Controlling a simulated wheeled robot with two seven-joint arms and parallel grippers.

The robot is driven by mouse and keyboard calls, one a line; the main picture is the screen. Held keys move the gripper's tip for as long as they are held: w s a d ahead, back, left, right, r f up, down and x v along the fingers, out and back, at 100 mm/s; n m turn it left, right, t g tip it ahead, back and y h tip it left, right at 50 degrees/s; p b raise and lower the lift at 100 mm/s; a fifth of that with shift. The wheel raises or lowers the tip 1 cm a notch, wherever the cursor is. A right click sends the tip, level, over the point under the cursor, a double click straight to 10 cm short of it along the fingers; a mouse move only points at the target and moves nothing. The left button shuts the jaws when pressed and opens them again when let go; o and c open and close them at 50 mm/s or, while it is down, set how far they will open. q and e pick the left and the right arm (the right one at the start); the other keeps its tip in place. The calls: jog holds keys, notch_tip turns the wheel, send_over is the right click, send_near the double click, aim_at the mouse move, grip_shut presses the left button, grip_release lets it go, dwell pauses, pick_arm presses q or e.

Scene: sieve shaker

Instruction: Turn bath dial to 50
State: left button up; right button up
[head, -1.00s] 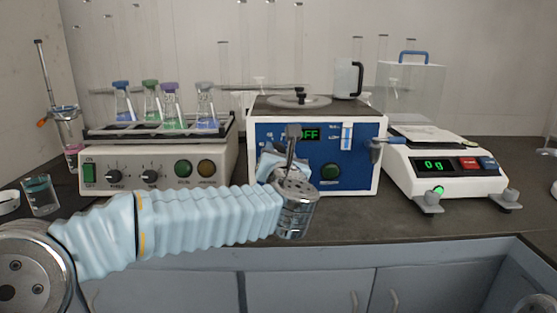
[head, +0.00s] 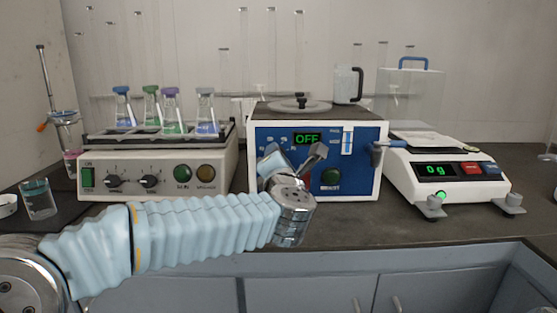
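The bath (head: 258,180) is a white box with a blue front panel and a round lid (head: 300,106) on top. Its green display (head: 307,138) reads OFF. A green round button (head: 331,176) sits low on the panel. My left arm comes in from the left, and my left gripper (head: 312,158) is in front of the panel's lower middle. One dark grey finger shows, tilted up to the right below the display. The dial is not clearly visible; my gripper and wrist cover part of the panel. The finger opening is hidden. My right gripper is out of view.
A shaker (head: 212,184) with several stoppered flasks stands left of the bath. A balance (head: 405,186) reading 0 g stands to the right. A beaker (head: 39,200) stands far left. The front counter is clear.

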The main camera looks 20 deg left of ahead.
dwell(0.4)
pick_arm(q)
jog(key=o, duration=1)
jog(key=shift+o, duration=0.2)
jog(key=b+v, duration=0.2)
jog(key=v, duration=1.1)
jog(key=shift+s+d, duration=0.15)
jog(key=shift+s, duration=0.2)
jog(key=shift+f, duration=0.1)
